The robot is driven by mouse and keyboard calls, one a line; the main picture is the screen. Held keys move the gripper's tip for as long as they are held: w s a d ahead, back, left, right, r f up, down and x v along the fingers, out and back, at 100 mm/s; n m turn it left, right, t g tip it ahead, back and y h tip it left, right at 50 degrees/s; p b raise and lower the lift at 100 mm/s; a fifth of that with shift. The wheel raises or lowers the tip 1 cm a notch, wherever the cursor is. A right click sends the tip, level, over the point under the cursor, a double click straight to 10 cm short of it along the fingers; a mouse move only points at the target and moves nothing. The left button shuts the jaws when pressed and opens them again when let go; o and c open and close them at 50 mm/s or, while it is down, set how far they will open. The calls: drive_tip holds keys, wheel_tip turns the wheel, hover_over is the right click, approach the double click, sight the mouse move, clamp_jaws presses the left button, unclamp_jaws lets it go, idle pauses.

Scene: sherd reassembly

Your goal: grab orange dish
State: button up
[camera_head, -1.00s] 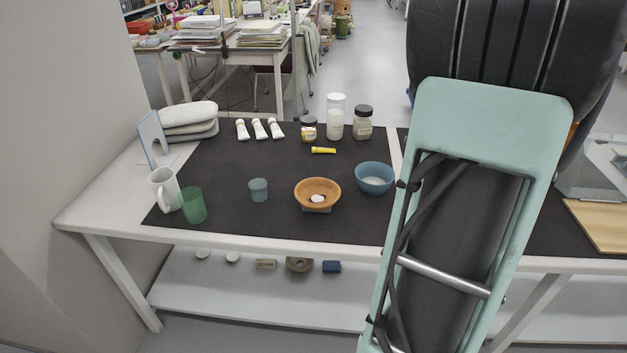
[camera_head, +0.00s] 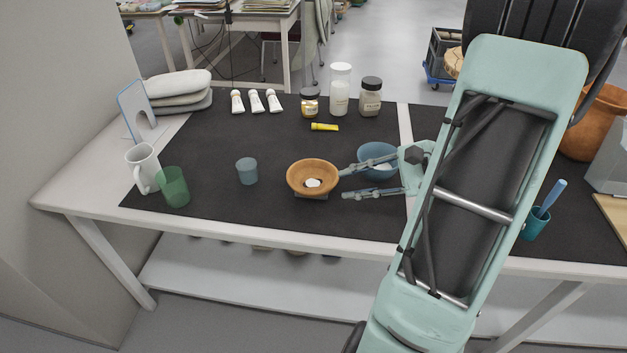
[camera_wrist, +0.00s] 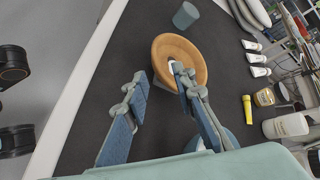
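The orange dish (camera_head: 300,182) is a shallow round bowl with a small white piece (camera_head: 313,183) inside. It sits on a low grey support on the black mat. In the wrist view the dish (camera_wrist: 193,52) is ahead of the fingers. My gripper (camera_head: 342,183) is open and empty, just right of the dish, its fingers pointing left. In the wrist view my gripper (camera_wrist: 158,82) has its fingers spread; the right finger's tip overlaps the dish's near rim, and I cannot tell whether it touches.
A blue bowl (camera_head: 375,154) stands behind my fingers. A grey-blue cup (camera_head: 247,171) is left of the dish, with a green cup (camera_head: 174,188) and white mug (camera_head: 143,168) farther left. A yellow tube (camera_head: 324,127) and several jars are behind. Bare mat (camera_head: 260,210) lies in front.

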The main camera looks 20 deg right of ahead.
sight(322, 191)
drive_tip(key=b+x, duration=0.1)
drive_tip(key=x, duration=0.7)
drive_tip(key=shift+a+f+b, duration=0.1)
drive_tip(key=shift+f+b, duration=0.2)
drive_tip(key=shift+b, duration=0.1)
clamp_jaws()
